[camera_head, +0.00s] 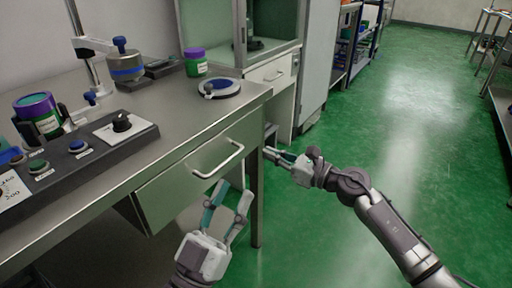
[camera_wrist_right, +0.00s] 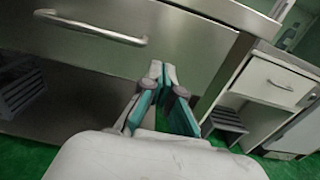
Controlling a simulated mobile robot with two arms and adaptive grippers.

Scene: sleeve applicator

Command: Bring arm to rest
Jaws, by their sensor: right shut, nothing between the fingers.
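My right gripper (camera_head: 272,155) reaches in from the right, beside the bench's right end and below the tabletop level. In the right wrist view its fingertips (camera_wrist_right: 162,70) are together and hold nothing. It points toward the bench's drawer front (camera_wrist_right: 150,60), apart from it as far as I can tell. My left gripper (camera_head: 231,195) is at the bottom centre, in front of the bench drawer (camera_head: 190,185). Its fingers are spread apart with nothing between them.
The steel bench (camera_head: 185,120) carries a control panel (camera_head: 75,150), a press-like stand (camera_head: 125,65), a green-and-purple jar (camera_head: 195,62) and a round disc (camera_head: 219,88). The drawer handle (camera_head: 220,160) sticks out near my left gripper. Green floor (camera_head: 400,130) is clear to the right.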

